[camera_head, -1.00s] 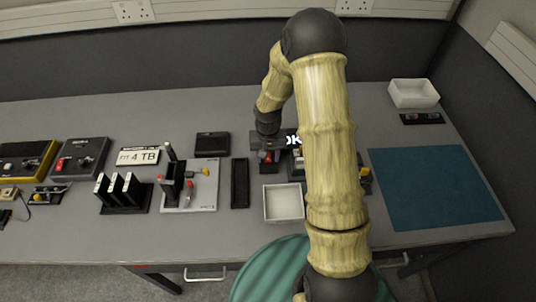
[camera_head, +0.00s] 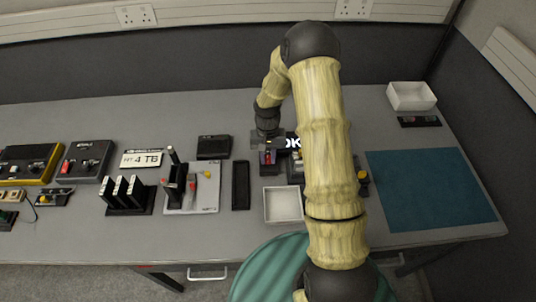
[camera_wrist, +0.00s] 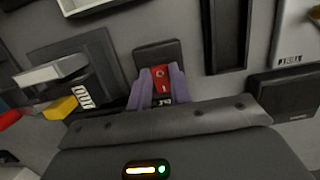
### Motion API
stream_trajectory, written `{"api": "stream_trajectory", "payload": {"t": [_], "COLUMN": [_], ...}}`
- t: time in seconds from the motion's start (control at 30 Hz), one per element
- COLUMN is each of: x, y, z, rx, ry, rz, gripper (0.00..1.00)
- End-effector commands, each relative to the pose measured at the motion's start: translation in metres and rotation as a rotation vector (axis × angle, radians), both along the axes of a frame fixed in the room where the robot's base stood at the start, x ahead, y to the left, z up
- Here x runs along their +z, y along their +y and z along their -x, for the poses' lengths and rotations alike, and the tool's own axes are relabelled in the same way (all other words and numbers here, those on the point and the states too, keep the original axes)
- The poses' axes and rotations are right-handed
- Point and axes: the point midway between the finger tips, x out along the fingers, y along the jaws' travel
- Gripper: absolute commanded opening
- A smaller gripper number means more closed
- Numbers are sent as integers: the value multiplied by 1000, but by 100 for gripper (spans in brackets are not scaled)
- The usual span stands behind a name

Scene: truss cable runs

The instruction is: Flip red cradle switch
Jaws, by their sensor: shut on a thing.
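The red switch (camera_wrist: 161,81) sits on a small dark cradle (camera_wrist: 157,52) in the wrist view. My gripper (camera_wrist: 161,88) is shut on the red switch, with one purple finger on each side of it. Its lower part is partly hidden by my gripper body. In the head view my gripper (camera_head: 268,156) points down at the cradle, just behind the white open tray, and a small patch of red shows between the fingers. I cannot tell which way the switch is tipped.
A white tray (camera_head: 283,205) stands just in front of the cradle, with a black narrow tray (camera_head: 240,185) to its left. A grey board with levers (camera_head: 203,193) is farther left. A teal mat (camera_head: 430,190) lies clear on the right.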

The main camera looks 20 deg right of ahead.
Motion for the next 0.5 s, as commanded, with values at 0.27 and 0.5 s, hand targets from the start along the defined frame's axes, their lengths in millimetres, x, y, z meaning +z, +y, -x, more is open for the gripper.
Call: {"api": "stream_trajectory", "payload": {"t": [0.27,0.5], "x": [1,0], "y": [1,0], "z": [-2,-1], "rx": [1,0], "ry": [-7,-5], "rz": [-1,0], "gripper": [32,42]}}
